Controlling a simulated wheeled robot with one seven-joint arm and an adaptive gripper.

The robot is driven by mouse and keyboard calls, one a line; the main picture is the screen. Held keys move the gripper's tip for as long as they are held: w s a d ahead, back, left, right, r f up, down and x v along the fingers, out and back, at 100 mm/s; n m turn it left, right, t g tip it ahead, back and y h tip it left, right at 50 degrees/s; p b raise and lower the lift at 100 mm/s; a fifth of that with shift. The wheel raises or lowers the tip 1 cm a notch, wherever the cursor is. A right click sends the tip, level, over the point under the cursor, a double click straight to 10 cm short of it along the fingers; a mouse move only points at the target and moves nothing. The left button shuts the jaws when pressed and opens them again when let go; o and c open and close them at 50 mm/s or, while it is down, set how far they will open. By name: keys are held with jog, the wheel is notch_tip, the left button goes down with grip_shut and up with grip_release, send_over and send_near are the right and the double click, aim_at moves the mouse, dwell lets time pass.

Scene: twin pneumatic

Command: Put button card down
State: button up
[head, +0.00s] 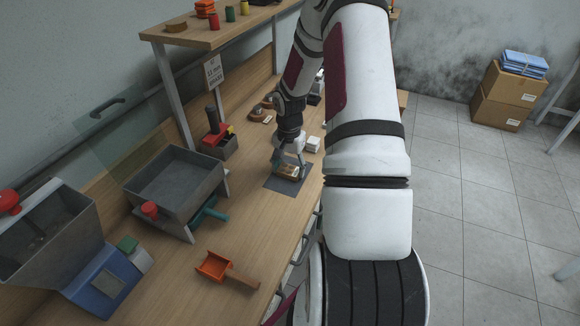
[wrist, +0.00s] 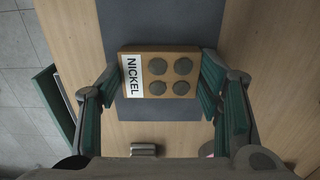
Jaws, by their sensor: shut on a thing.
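The button card (wrist: 160,75) is a brown rectangle with several dark grey round buttons and a white label reading NICKEL. It also shows in the head view (head: 287,172), low over a dark grey mat (head: 276,186) on the wooden bench. In the wrist view the mat (wrist: 160,28) runs behind the card. My gripper (wrist: 160,92) has its green-padded fingers at the card's left and right sides and is shut on it. I cannot tell whether the card touches the mat.
Small white blocks (head: 313,144) stand just behind the mat. A red-and-black press (head: 217,138), a grey bin (head: 178,184) and an orange scoop (head: 215,266) are on the bench to the left. Bare bench lies between the scoop and the mat.

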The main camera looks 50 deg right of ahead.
aim_at(289, 170)
jog(key=shift+f, duration=0.15)
jog(key=o, duration=1.1)
jog(key=shift+o, duration=0.2)
jog(key=a+r+n+h+b, duration=0.15)
jog(key=a+r, duration=0.25)
jog(key=r, duration=0.7)
jog(key=a+r+n, duration=0.2)
jog(key=a+r, duration=0.2)
jog(key=r, duration=0.8)
jog(key=s+a+r+n+t, duration=0.1)
jog(key=s+a+r+n, duration=0.2)
jog(key=a, duration=0.4)
jog(key=s+a+r+n+t+y, duration=0.1)
jog(key=s+a+r+n+t, duration=0.1)
jog(key=s+a+r+n, duration=0.2)
jog(key=s+a+r+n+t, duration=0.2)
jog(key=s+a+r+n, duration=0.1)
jog(key=s+a+r, duration=0.3)
jog(key=s+a, duration=0.2)
jog(key=a, duration=0.2)
jog(key=shift+s+a+n, duration=0.35)
jog(key=shift+s, duration=0.05)
